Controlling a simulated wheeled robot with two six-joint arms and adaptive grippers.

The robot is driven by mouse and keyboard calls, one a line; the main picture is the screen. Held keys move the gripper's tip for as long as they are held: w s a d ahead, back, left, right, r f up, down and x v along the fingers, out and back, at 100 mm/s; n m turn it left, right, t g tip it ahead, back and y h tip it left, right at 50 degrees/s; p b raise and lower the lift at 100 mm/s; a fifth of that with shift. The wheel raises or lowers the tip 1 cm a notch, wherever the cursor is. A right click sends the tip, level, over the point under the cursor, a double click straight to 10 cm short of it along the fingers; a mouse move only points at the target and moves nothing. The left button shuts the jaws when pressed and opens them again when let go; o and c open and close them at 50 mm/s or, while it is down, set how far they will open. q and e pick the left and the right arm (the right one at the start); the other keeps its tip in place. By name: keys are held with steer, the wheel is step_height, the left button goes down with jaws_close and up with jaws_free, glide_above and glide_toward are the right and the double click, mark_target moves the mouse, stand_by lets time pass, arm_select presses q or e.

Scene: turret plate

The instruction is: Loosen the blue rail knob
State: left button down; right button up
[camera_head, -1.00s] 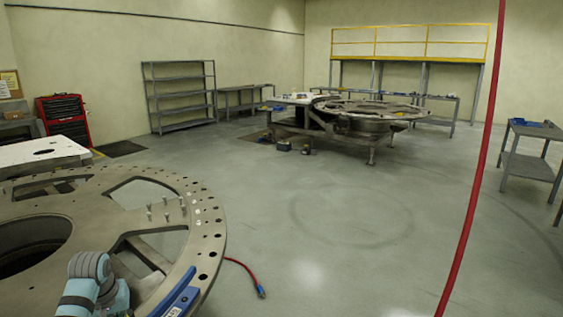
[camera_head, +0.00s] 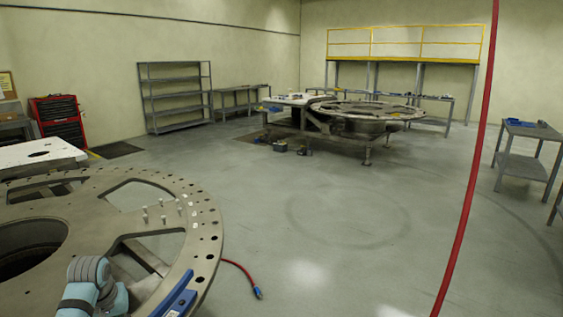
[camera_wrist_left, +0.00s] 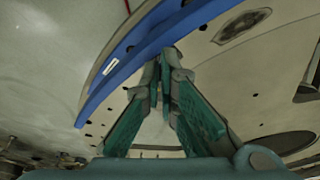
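The blue rail (camera_head: 178,302) runs along the rim of the large grey round plate (camera_head: 205,215) at the lower left of the head view. In the left wrist view the blue rail (camera_wrist_left: 120,80) crosses the upper part, with a white label on it. My left gripper (camera_wrist_left: 163,62) has its teal fingers reaching to the rail's edge, tips close together. I cannot tell whether they hold anything. No knob can be made out; the fingertips may hide it. In the head view only my left arm shows, low at the left, its gripper hidden. My right gripper is out of view.
A red hose (camera_head: 467,190) hangs down at the right. Another red hose end (camera_head: 257,292) lies on the floor beside the plate. A second round plate assembly (camera_head: 365,112) stands farther back, and a grey cart (camera_head: 525,165) stands right. The middle floor is clear.

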arm_select(q)
steer(key=shift+s+d+f, duration=0.1)
steer(key=shift+d+f, duration=0.05)
steer(key=shift+d, duration=0.05)
step_height(320, 180, up, 6)
stand_by(0.8)
steer(key=f, duration=0.5)
steer(key=shift+s+a+f, duration=0.1)
steer(key=shift+a+f, duration=0.1)
steer(key=shift+f, duration=0.1)
steer(key=shift+s+f, duration=0.15)
steer(key=shift+f, duration=0.05)
steer(key=shift+w+a+r, duration=0.1)
steer(key=shift+w, duration=0.3)
stand_by(0.6)
